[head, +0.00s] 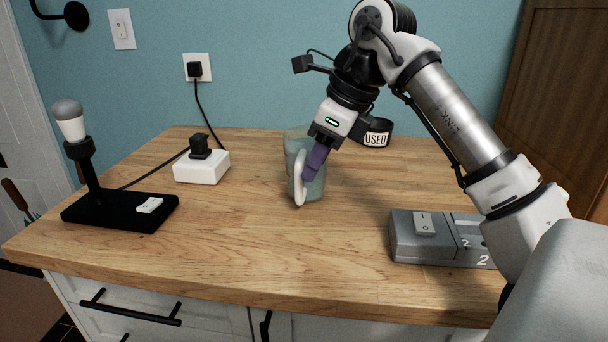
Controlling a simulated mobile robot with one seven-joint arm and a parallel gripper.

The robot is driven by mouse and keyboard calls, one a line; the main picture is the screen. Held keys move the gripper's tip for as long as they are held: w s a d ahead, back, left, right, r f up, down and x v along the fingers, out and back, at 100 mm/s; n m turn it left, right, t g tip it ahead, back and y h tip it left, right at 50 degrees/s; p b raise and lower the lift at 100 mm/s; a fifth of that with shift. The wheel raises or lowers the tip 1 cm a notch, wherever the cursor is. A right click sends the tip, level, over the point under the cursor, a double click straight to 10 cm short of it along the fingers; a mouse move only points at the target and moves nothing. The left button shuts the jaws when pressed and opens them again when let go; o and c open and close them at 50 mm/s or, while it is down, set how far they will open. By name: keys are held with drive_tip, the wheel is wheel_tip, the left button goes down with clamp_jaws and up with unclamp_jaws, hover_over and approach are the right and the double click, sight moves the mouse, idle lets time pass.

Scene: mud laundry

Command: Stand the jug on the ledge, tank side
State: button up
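A translucent grey-green jug (317,190) stands upright on the wooden counter, near its middle. Its white handle (299,180) faces the front left. My gripper (314,163) reaches down from the upper right, and its purple fingers are at the handle, overlapping the jug in the picture. Only one finger shows clearly, so I cannot tell whether the fingers are closed around the handle or only beside it. I cannot make out a ledge or a tank in this view.
A grey switch box (405,240) marked 2 sits at the front right, under my arm. A black lamp base (120,212) and a white socket block (201,168) stand left. A black item labelled USED (374,134) lies behind. The counter's front middle is clear.

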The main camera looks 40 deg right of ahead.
sight(302, 199)
drive_tip(key=x, duration=0.5)
drive_tip(key=shift+w+a+f, duration=0.25)
drive_tip(key=shift+w+a, duration=0.05)
clamp_jaws()
